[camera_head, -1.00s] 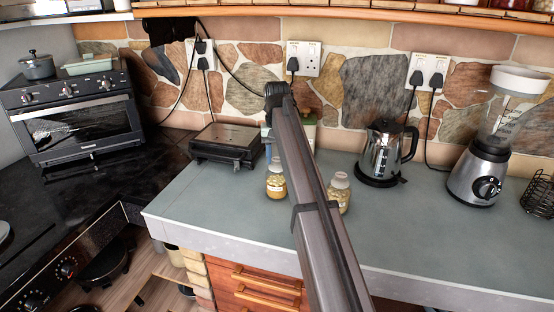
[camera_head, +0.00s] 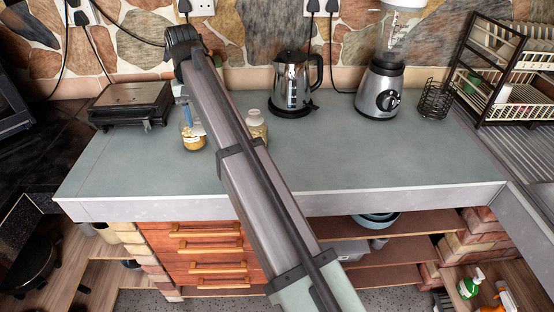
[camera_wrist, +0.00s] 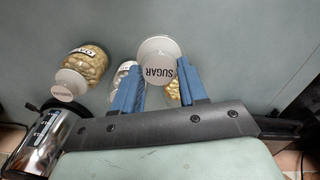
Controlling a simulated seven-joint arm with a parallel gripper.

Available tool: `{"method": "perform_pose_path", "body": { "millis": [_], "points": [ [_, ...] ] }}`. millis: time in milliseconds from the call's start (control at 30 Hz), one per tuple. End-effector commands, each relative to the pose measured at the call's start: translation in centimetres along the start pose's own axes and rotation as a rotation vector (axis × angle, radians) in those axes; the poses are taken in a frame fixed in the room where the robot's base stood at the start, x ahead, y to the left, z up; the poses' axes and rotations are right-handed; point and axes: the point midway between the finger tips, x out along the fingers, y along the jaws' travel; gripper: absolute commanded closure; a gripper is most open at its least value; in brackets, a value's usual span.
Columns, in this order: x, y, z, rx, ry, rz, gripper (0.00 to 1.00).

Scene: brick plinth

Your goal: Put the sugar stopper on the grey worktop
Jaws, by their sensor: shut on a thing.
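The sugar stopper (camera_wrist: 159,48) is a pale, rounded piece marked SUGAR in the wrist view. My gripper (camera_wrist: 158,70) has its two blue fingers shut on it, one at each side. I cannot tell how far the stopper is from the jars below. The grey worktop (camera_head: 350,160) runs across the head view. In that view my arm hides most of the gripper, and the stopper cannot be made out. A jar with yellow contents (camera_head: 193,141) stands left of the arm, with a bit of blue beside it. Another stoppered jar (camera_head: 257,127) stands right of the arm.
A metal kettle (camera_head: 291,85) and a blender (camera_head: 383,88) stand at the back, with a wire basket (camera_head: 435,101) beside the blender. A dark grill (camera_head: 132,102) is at the left, a dish rack (camera_head: 510,75) at the right. The worktop's front middle and right are clear.

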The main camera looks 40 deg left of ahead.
Motion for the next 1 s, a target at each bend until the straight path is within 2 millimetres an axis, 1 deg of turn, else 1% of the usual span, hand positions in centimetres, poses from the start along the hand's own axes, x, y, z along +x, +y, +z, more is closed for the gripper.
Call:
{"method": "perform_pose_path", "body": {
  "millis": [33, 100, 200, 300, 433, 567, 667, 833, 900, 1000],
  "points": [
    [0.9, 0.3, 2.0, 0.004, 0.001, 0.0, 0.88],
    [1.6, 0.5, 3.5, 0.009, 0.003, 0.0, 0.88],
    [2.3, 0.7, 5.1, 0.018, 0.008, -0.001, 0.88],
    [2.7, 0.8, 6.1, 0.027, 0.013, -0.002, 0.88],
    [3.0, 0.9, 6.5, 0.041, 0.019, -0.003, 0.88],
    [3.7, 0.8, 6.2, 0.06, 0.024, -0.004, 0.88],
    [5.0, 0.8, 6.3, 0.062, 0.023, -0.003, 0.88],
    [7.7, 0.8, 6.3, 0.061, 0.023, -0.003, 0.88],
    [8.6, 0.8, 6.2, 0.061, 0.024, -0.003, 0.88],
    [9.3, 0.8, 6.1, 0.061, 0.025, -0.003, 0.88]
  ]
}}
